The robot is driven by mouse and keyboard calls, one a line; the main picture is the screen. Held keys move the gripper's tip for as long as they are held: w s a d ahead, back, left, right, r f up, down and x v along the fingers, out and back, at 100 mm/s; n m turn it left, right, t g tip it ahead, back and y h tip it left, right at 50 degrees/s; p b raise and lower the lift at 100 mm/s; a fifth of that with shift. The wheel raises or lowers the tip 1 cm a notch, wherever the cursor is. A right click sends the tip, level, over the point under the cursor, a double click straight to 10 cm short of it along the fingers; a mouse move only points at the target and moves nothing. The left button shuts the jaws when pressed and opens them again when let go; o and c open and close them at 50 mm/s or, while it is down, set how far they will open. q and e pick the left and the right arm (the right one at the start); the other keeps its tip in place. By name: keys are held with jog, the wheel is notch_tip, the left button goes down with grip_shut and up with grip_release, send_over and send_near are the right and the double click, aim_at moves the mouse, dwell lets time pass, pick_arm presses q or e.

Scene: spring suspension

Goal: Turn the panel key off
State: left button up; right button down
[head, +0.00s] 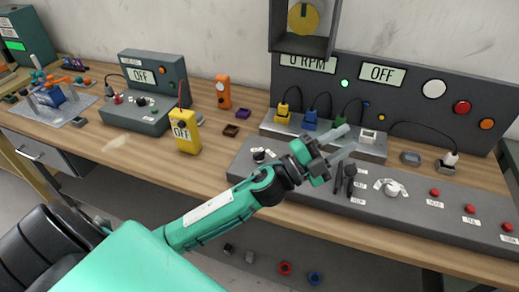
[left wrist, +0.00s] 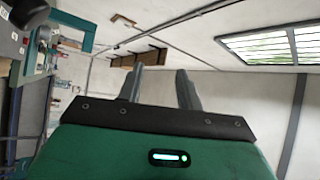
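The long grey control panel (head: 300,205) lies along the bench in the head view, with an upright dark panel (head: 420,100) behind it. Its display (head: 383,73) reads OFF. A small black switch (head: 259,155) with white labels sits at the panel's left end. A white rotary knob (head: 391,188) and black levers (head: 346,177) are further right. I cannot tell which control is the key. My left gripper (head: 346,143) is above the panel's middle, pointing right. Its fingers are apart and empty, also in the left wrist view (left wrist: 160,88). My right gripper is not in view.
Yellow, blue and green plugs (head: 310,120) with cables stand behind my left gripper. Red buttons (head: 470,209) line the panel's right side. A yellow handheld meter (head: 185,131) and a grey box (head: 150,90) reading OFF stand left.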

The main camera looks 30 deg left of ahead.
pick_arm(q)
jog(key=s+d+r+m+g+h, duration=0.1)
jog(key=d+r+m+g+h, duration=0.1)
jog(key=d+m+g+h, duration=0.45)
jog(key=m+g+y, duration=1.2)
jog(key=y, duration=0.8)
send_over(259, 152)
notch_tip(259, 152, down, 6)
notch_tip(259, 152, down, 12)
jog(key=p, duration=0.3)
jog(key=shift+s, duration=0.1)
jog(key=shift+f, duration=0.75)
jog(key=shift+c, duration=0.5)
grip_shut()
